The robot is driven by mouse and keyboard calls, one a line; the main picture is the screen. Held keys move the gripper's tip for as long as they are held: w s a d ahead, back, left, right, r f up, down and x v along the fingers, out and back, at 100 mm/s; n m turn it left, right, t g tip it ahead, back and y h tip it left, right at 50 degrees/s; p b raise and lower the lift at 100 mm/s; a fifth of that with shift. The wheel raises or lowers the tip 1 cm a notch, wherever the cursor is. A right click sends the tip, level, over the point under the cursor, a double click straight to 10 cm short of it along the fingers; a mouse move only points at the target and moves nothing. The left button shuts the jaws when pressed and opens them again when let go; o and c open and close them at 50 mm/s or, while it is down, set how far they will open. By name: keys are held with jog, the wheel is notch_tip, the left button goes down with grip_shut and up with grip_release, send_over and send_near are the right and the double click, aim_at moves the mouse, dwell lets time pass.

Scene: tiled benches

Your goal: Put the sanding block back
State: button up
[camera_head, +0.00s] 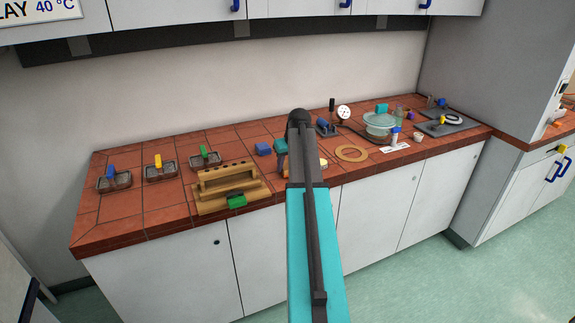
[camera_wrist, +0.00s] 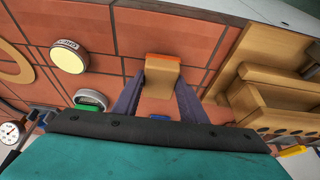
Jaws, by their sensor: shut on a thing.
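The sanding block, a tan block with an orange face (camera_wrist: 162,72), is between the two dark fingers of my gripper (camera_wrist: 161,84) in the wrist view. The fingers are shut on its sides. Red tiles show around it; I cannot tell whether it touches the bench. In the head view my arm hides the block and most of the gripper. A wooden rack (camera_head: 222,178) with holes along its back and a trough stands to the left of my arm at the bench's front edge. It shows at the right in the wrist view (camera_wrist: 243,92), beside the block.
A green-handled tool (camera_head: 236,201) is at the rack's front. A blue block (camera_head: 263,149) lies behind the rack. A round cream-topped thing (camera_wrist: 68,57) and a tan ring (camera_head: 351,154) are on the other side. Several trays, including one left tray (camera_head: 115,183), stand farther left.

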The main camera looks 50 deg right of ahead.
jog(key=shift+f, duration=0.4)
jog(key=shift+f, duration=0.25)
jog(key=o, duration=1)
jog(key=shift+r, duration=0.1)
jog(key=shift+s+b+v, duration=0.1)
jog(key=shift+b+v, duration=0.75)
jog(key=shift+v, duration=2.6)
jog(key=shift+s+b+v, duration=0.15)
jog(key=shift+b+v, duration=0.7)
jog(key=shift+v, duration=2.6)
jog(key=shift+a, duration=0.15)
